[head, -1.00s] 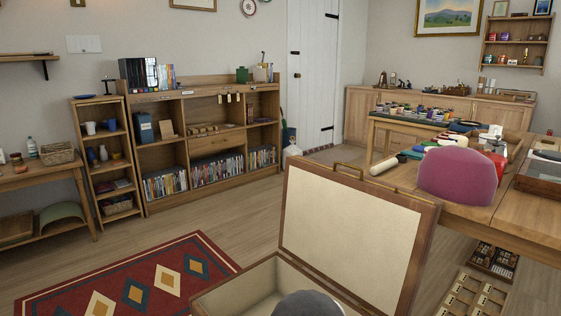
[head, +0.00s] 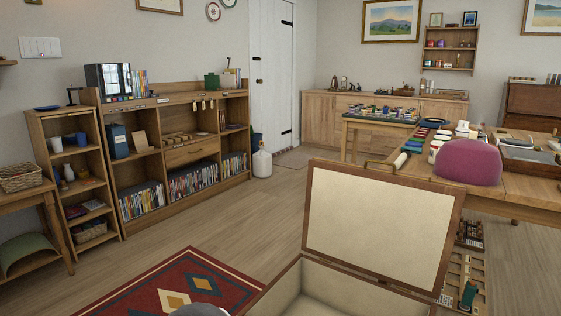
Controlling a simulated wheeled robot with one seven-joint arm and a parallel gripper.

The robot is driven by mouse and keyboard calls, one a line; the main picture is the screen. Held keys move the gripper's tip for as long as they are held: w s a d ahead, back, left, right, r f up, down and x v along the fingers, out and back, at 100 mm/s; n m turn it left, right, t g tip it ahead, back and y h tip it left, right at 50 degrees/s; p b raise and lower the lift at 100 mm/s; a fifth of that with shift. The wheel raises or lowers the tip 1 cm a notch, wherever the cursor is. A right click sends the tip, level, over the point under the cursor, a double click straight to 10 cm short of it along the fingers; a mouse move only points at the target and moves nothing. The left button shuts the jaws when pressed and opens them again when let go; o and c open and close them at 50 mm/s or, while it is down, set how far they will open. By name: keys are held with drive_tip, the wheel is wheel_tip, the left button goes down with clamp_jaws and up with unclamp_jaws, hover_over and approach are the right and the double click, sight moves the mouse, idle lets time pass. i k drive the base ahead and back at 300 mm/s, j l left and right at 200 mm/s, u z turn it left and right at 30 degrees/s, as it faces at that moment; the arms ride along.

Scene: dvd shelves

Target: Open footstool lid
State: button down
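The footstool is a wooden box at the bottom centre of the head view, with its pale inside showing; its rim (head: 276,284) is cut off by the lower picture edge. Its lid (head: 380,213) stands raised, roughly upright along the far side, with a cream lining framed in brown wood facing me. The box looks empty where I can see into it. A grey rounded piece at the bottom edge, left of the box, seems to be part of my arm. My gripper's fingers are not in view.
A red patterned rug (head: 165,285) lies left of the footstool. A wooden worktable (head: 530,190) with a magenta rounded cushion shape (head: 468,162) stands right behind it. An open case (head: 466,275) is on the floor at right. Bare floor (head: 240,215) lies toward the shelves (head: 165,165).

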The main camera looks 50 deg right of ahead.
sight(399, 229)
drive_tip(key=i+j, duration=0.1)
drive_tip(key=i, duration=0.4)
drive_tip(key=i+j, duration=0.15)
drive_tip(key=i, duration=0.35)
drive_tip(key=i+j, duration=0.1)
drive_tip(key=i, duration=0.4)
drive_tip(key=i+j+z, duration=0.1)
drive_tip(key=i, duration=0.4)
drive_tip(key=i+l+z, duration=0.15)
drive_tip(key=z, duration=0.25)
drive_tip(key=i+z, duration=0.7)
drive_tip(key=z, duration=0.15)
drive_tip(key=i+j+z, duration=0.15)
drive_tip(key=z, duration=0.25)
drive_tip(key=i+j+z, duration=0.25)
drive_tip(key=z, duration=0.15)
drive_tip(key=i+l+z, duration=0.3)
drive_tip(key=z, duration=0.15)
drive_tip(key=i+l+z, duration=0.15)
drive_tip(key=i+z, duration=0.25)
drive_tip(key=i+l+z, duration=0.1)
drive_tip(key=i+z, duration=0.2)
drive_tip(key=z, duration=0.15)
